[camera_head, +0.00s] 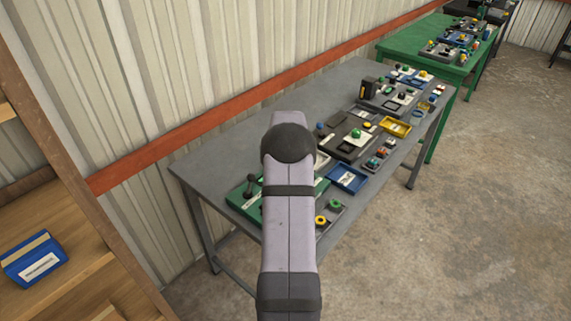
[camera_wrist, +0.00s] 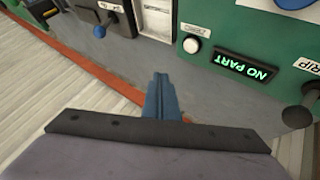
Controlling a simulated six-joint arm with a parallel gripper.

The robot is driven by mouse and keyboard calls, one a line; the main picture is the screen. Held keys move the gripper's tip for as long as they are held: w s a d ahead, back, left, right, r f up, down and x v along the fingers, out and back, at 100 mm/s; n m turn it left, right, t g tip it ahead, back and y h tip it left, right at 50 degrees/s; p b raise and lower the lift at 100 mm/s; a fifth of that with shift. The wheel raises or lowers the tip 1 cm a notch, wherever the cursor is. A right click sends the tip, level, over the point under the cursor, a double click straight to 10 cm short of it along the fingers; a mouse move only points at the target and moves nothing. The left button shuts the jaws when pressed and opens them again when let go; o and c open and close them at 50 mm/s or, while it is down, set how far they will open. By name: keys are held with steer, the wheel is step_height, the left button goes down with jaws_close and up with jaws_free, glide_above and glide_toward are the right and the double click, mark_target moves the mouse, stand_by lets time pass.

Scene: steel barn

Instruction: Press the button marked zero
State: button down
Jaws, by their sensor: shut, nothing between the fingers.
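In the wrist view a round white button (camera_wrist: 192,46) sits on a green panel (camera_wrist: 222,32). A small white label (camera_wrist: 195,29) beside it seems to read ZERO, though it is tilted and blurred. My gripper (camera_wrist: 160,76) is shut and empty, with its blue fingers below and left of the button in the picture, apart from it. In the head view part of the green panel (camera_head: 240,203) shows on the grey table; my arm hides much of it, the button and my gripper.
Beside the button is a dark display (camera_wrist: 245,67) reading NO PART. A black knob (camera_wrist: 297,116) stands right of it. A lever with a blue ball (camera_wrist: 99,31) is at upper left. The grey table (camera_head: 300,98) carries several other devices and a blue tray (camera_head: 347,179).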

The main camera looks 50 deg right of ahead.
step_height(320, 180, down, 5)
steer(key=shift+r+b, duration=0.1)
steer(key=shift+b, duration=1.1)
steer(key=shift+f+b, duration=0.85)
steer(key=shift+b, duration=0.2)
steer(key=shift+f+b, duration=0.85)
steer(key=shift+b, duration=0.4)
stand_by(0.9)
steer(key=shift+r, duration=0.1)
stand_by(0.3)
steer(key=shift+r+p, duration=0.35)
steer(key=shift+r, duration=0.35)
steer(key=shift+r+p, duration=1.35)
steer(key=shift+r, duration=1.2)
